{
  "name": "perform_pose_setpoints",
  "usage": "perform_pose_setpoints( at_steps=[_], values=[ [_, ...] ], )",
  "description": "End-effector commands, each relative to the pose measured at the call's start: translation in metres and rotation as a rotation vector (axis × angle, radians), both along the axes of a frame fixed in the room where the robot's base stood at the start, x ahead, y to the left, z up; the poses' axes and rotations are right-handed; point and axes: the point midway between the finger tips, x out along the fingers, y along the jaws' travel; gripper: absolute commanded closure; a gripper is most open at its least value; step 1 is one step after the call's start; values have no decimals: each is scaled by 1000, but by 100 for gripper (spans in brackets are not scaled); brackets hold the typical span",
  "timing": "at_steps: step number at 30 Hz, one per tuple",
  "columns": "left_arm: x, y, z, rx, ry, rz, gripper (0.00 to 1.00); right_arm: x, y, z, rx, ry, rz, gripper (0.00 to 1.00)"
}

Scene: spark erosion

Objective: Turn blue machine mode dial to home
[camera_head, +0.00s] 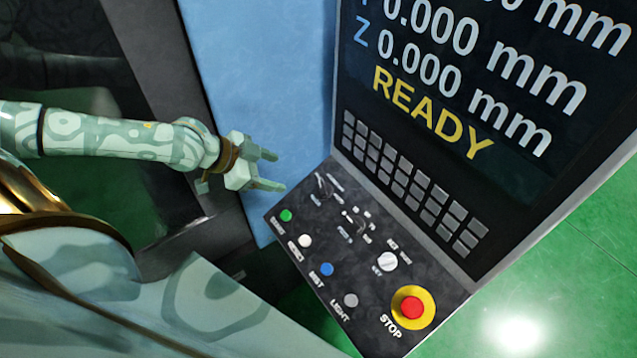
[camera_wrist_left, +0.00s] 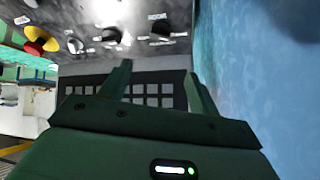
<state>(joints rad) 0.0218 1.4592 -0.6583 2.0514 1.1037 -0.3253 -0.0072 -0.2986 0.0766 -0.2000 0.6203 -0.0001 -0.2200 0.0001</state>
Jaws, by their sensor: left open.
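The blue machine (camera_head: 262,75) stands behind a tilted black control panel (camera_head: 330,255). Two dark dials sit on the panel: one at its upper left corner (camera_head: 322,186), one nearer its middle (camera_head: 358,228). Both dark dials also show in the left wrist view, one farther right (camera_wrist_left: 160,28) and one left of it (camera_wrist_left: 111,36). My left gripper (camera_head: 274,171) is open and empty, left of the panel's upper left corner, apart from the dials. My right gripper is out of view.
The panel also bears a white knob (camera_head: 387,262), green (camera_head: 286,215), white (camera_head: 305,241), blue (camera_head: 326,269) and grey (camera_head: 350,300) buttons, and a red stop button (camera_head: 411,307) on yellow. A keypad (camera_head: 410,185) and a screen reading READY (camera_head: 470,85) rise behind. Green floor lies right.

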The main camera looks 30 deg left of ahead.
Motion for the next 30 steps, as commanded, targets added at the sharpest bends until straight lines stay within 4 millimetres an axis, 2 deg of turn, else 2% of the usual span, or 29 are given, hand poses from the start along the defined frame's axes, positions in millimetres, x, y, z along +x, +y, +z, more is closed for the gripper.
perform_pose_setpoints(
  at_steps=[5,12,18,24,30],
  values=[
    [19,-15,-21,-8,-1,1,38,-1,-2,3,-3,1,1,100],
    [56,-40,-64,-6,0,-1,38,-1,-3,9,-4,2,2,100],
    [79,-56,-93,-3,1,-3,38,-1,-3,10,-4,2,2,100],
    [90,-63,-107,-1,1,-3,38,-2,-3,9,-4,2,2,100],
    [92,-64,-109,1,1,-4,38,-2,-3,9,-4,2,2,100]
  ],
)
